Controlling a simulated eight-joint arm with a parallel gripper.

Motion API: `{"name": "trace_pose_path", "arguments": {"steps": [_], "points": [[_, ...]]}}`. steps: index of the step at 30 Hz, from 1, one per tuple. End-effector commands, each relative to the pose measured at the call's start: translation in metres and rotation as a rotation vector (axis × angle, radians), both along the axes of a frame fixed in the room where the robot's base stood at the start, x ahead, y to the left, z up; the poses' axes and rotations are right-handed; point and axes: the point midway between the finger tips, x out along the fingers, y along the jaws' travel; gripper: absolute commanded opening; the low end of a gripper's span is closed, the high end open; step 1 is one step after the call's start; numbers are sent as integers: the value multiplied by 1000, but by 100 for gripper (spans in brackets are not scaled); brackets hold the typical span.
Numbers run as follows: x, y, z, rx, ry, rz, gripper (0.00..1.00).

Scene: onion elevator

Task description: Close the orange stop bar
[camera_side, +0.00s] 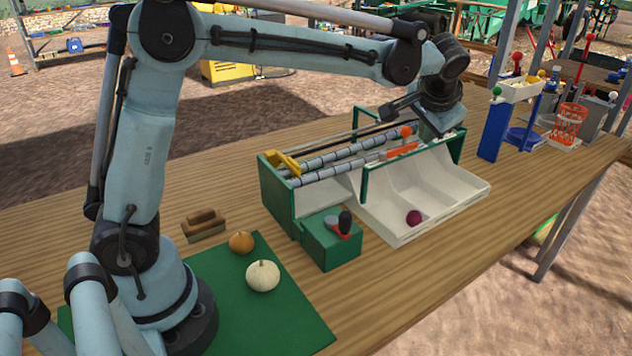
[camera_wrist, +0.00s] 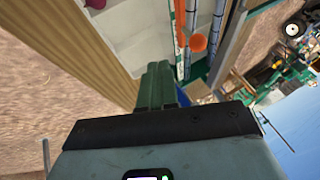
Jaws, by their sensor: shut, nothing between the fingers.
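The orange stop bar (camera_side: 402,150) lies across the right end of the elevator's roller lane (camera_side: 340,160), by the top of the white chute. An orange ball knob (camera_side: 405,131) stands just behind it. In the wrist view the orange ball (camera_wrist: 198,42) and an orange strip (camera_wrist: 181,39) show beyond my fingers. My gripper (camera_side: 438,134) is over the right end of the elevator, near the green frame. Its green fingers (camera_wrist: 156,70) are together and empty. Whether they touch anything is unclear. The bar's far end is partly hidden.
A purple onion (camera_side: 414,217) lies in the white chute (camera_side: 445,195). A green box (camera_side: 330,243) with a black-knobbed lever stands in front. Two pumpkins and a brown block lie left. A blue post (camera_side: 494,130) stands right of the elevator.

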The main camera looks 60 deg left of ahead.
Motion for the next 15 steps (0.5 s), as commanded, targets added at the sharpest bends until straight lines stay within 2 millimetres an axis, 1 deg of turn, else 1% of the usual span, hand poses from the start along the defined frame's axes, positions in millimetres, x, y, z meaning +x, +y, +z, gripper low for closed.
{"name": "trace_pose_path", "arguments": {"steps": [1,2,3,6,10,15], "points": [[4,4,-8,-1,0,2,0],[5,8,-10,-1,-1,4,0],[6,16,-10,-1,0,5,0],[8,28,-13,0,0,3,0],[10,38,-15,-1,0,3,0],[11,42,-15,-1,0,0,0]]}}
